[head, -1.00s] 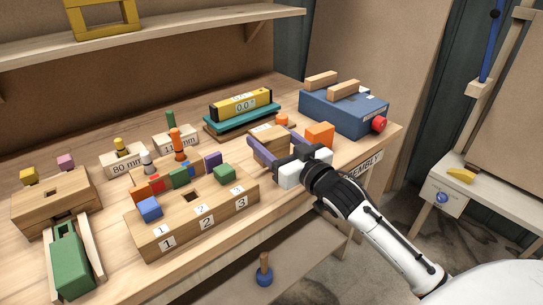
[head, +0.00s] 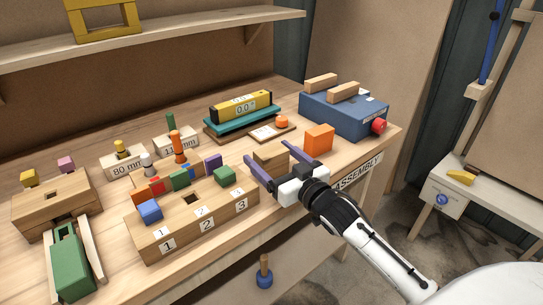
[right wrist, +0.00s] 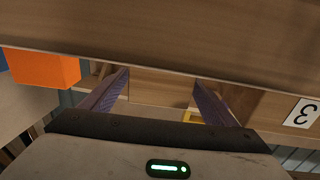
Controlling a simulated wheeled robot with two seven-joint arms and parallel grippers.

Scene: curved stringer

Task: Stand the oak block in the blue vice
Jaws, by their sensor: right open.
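The oak block (head: 268,160) is a plain brown wooden block on the bench, near its front edge. My right gripper (head: 266,151) is open, with its purple fingers to either side of the block. In the right wrist view the block (right wrist: 160,90) shows between the two fingers, with gaps that suggest it is not gripped. The blue vice (head: 340,115) stands at the back right of the bench, with two wooden jaw pieces on top and a red knob on its right end. My left gripper is not in view.
An orange block (head: 319,138) stands just right of the gripper. A numbered wooden stand (head: 190,222) with coloured blocks is close on the left. A level (head: 240,106) on a teal base and a small board with an orange button (head: 282,122) lie behind.

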